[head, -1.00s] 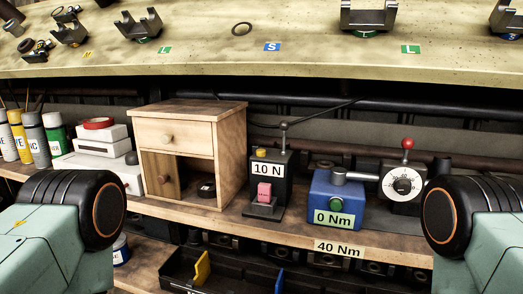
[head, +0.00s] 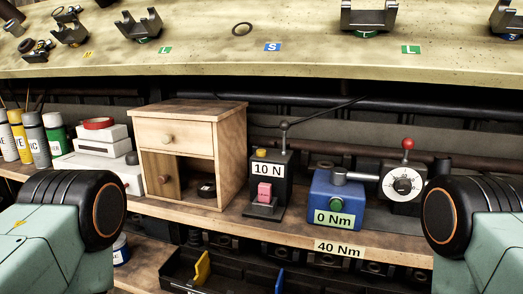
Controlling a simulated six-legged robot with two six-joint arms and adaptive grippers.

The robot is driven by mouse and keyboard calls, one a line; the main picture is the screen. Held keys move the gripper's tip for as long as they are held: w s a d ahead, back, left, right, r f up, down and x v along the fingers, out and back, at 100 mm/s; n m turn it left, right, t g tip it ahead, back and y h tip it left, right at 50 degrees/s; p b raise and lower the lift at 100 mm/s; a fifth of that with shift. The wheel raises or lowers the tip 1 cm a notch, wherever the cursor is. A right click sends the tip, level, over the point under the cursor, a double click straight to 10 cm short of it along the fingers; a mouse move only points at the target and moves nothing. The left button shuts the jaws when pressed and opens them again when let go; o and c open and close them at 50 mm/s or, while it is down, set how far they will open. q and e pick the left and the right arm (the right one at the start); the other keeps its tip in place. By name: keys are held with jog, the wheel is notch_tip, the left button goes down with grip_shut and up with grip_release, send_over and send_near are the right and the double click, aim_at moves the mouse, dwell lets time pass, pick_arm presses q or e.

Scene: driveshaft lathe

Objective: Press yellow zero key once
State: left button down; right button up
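A yellow key (head: 262,154) sits on top of a dark device at the middle of the shelf. The device (head: 284,180) carries a white label reading "10 N" and has a pink block (head: 265,192) low on its front. A thin post with a dark knob rises at its back. Nothing touches the yellow key. Parts of my two arms show at the lower left and lower right edges, but neither gripper is in view.
A wooden cabinet (head: 231,150) stands just left of the device. A blue box (head: 322,198) labelled "0 Nm" and a dial unit (head: 403,185) with a red knob stand to the right. Above is a long bench (head: 300,55) with cradles. Black bins (head: 228,275) lie below.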

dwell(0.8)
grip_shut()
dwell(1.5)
